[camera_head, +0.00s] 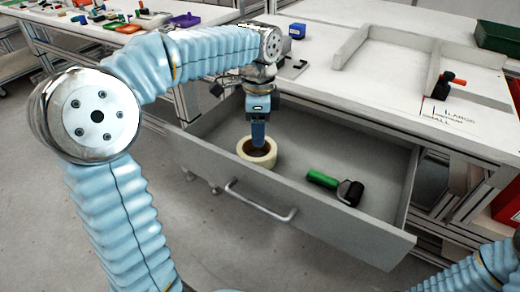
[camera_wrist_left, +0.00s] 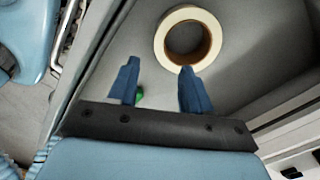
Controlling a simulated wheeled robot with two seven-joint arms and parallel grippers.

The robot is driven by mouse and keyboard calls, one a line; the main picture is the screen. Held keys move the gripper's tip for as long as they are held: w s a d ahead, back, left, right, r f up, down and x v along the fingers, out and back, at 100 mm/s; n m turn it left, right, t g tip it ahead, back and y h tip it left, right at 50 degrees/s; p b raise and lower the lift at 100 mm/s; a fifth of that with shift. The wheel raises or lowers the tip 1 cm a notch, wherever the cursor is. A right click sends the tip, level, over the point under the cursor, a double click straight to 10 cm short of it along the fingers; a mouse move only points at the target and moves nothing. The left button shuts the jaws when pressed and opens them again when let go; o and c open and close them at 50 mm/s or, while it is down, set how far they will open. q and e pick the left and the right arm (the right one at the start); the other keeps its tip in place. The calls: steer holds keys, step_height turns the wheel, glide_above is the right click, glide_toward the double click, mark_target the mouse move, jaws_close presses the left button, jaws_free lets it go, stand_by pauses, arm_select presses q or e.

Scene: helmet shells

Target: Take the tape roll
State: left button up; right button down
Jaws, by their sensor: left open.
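A cream tape roll (camera_head: 246,157) with a brown core lies flat in the left part of an open grey drawer (camera_head: 345,230). My left gripper (camera_head: 258,142) points down over the roll, its fingers overlapping the roll's hole in the head view. In the left wrist view the tape roll (camera_wrist_left: 163,42) shows whole beyond the fingertips. The left gripper (camera_wrist_left: 158,72) is open there, with nothing between its two blue fingers. I cannot tell the exact height of the fingertips above the roll. My right gripper is out of view; only part of my right arm shows at bottom right.
A roller with a green handle (camera_head: 322,179) lies in the drawer to the right of the tape roll. The drawer's front wall and handle (camera_head: 258,203) stand nearest me. The workbench (camera_head: 340,85) is above and behind the drawer, with a black and orange tool (camera_head: 443,86) on it.

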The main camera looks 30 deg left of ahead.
mark_target(255, 159)
arm_select(q)
step_height(255, 159, down, 6)
steer(key=shift+r, duration=0.2)
steer(key=f, duration=0.3)
steer(key=a+f, duration=0.1)
steer(key=f, duration=0.1)
steer(key=shift+s+f+b, duration=0.2)
steer(key=shift+s+b, duration=0.05)
steer(key=shift+b, duration=0.05)
jaws_close()
